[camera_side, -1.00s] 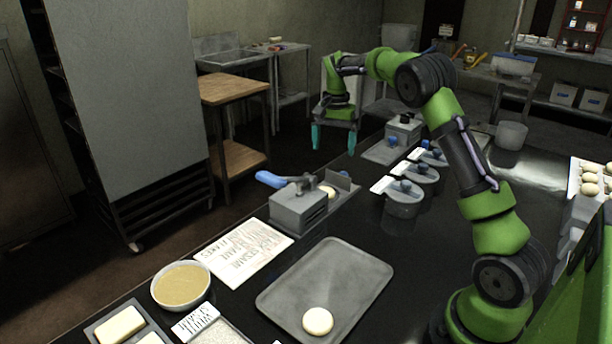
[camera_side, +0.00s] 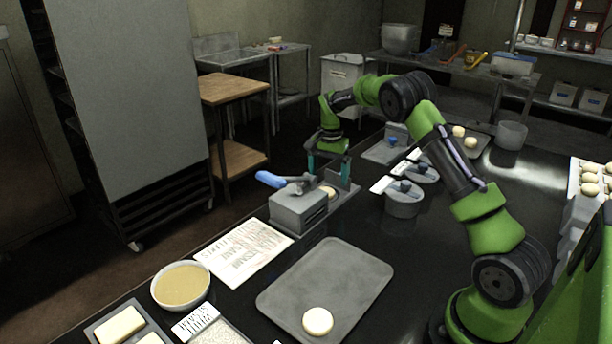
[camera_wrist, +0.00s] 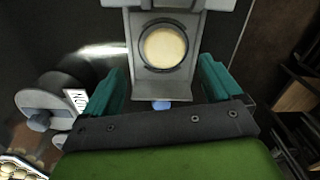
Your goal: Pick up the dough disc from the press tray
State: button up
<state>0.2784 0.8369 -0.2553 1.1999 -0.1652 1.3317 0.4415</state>
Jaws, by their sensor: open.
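The dough disc (camera_wrist: 164,47) is pale and round and lies in a round recess of the grey press tray (camera_wrist: 163,87). In the side view the dough disc (camera_side: 328,191) shows partly, behind the grey press (camera_side: 299,208) with its blue handle. My gripper (camera_side: 328,171) is open, with teal fingers pointing down just above the far end of the press tray. In the wrist view my gripper (camera_wrist: 160,88) has its fingers apart on either side of the tray's near end, and the disc is beyond them.
A grey tray (camera_side: 350,262) with another pale dough round (camera_side: 317,321) lies in front. Lidded tubs (camera_side: 403,199) stand right of the press, and a second press-like device (camera_side: 388,150) stands behind. A paper sheet (camera_side: 243,251) and a bowl (camera_side: 181,286) lie front left.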

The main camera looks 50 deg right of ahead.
aim_at(325, 187)
jog(key=f, duration=0.5)
jog(key=shift+w+a+f, duration=0.1)
jog(key=shift+w+a, duration=0.15)
jog(key=shift+w, duration=0.05)
jog(key=shift+c, duration=0.2)
jog(key=c, duration=1.2)
